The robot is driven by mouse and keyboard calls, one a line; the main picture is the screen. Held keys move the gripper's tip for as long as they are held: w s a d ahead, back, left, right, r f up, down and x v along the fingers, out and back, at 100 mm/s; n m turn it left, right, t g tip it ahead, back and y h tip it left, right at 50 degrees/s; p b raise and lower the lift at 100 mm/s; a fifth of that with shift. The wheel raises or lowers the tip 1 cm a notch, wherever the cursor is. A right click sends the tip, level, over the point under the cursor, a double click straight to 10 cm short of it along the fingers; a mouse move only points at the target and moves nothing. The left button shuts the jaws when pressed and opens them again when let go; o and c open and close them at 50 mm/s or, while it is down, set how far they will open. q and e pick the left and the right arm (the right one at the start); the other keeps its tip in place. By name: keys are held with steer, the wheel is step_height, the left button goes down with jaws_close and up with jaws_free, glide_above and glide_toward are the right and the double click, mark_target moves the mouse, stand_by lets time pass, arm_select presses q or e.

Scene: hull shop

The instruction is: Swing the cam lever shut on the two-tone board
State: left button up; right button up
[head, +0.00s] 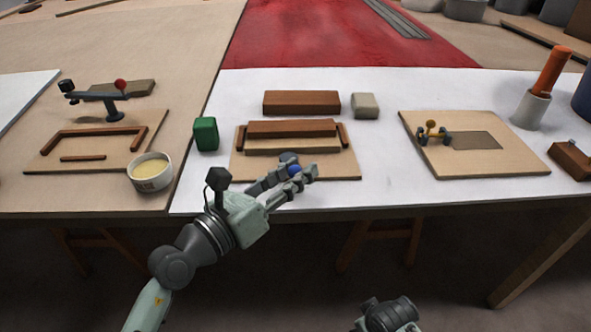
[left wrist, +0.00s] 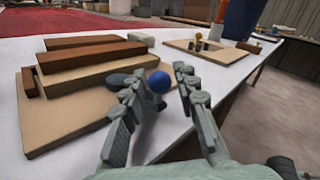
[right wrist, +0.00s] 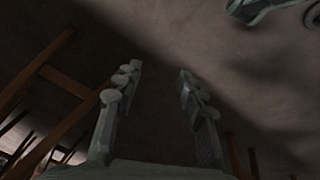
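In the head view the middle fixture board (head: 345,172) carries a two-tone board (head: 290,146), dark brown over pale tan, between short brown stops. The cam lever's blue knob (head: 295,170) is near the fixture's front edge; it also shows in the left wrist view (left wrist: 160,82). A dark round cam (left wrist: 119,80) sits beside the two-tone board. The lever's arm is mostly hidden. My left gripper (head: 304,168) is open, with its fingers on either side of the knob; contact cannot be told. My right gripper (right wrist: 158,75) is open and empty, away from the table.
A green block (head: 206,134) stands left of the fixture. A brown bar (head: 301,102) and a pale block (head: 365,105) lie behind it. A fixture with a red-knobbed lever (head: 120,85) and a cup (head: 151,172) are left. Another fixture (head: 490,162) with a yellow-knobbed lever is right.

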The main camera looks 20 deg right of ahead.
arm_select(q)
steer(key=shift+d, duration=0.1)
arm_select(e)
steer(key=shift+w+d+r, duration=0.1)
steer(key=shift+w, duration=0.2)
arm_select(q)
jaws_close()
arm_select(e)
steer(key=shift+d+r, duration=0.1)
steer(key=shift+d, duration=0.1)
arm_select(q)
steer(key=shift+w+f, duration=0.1)
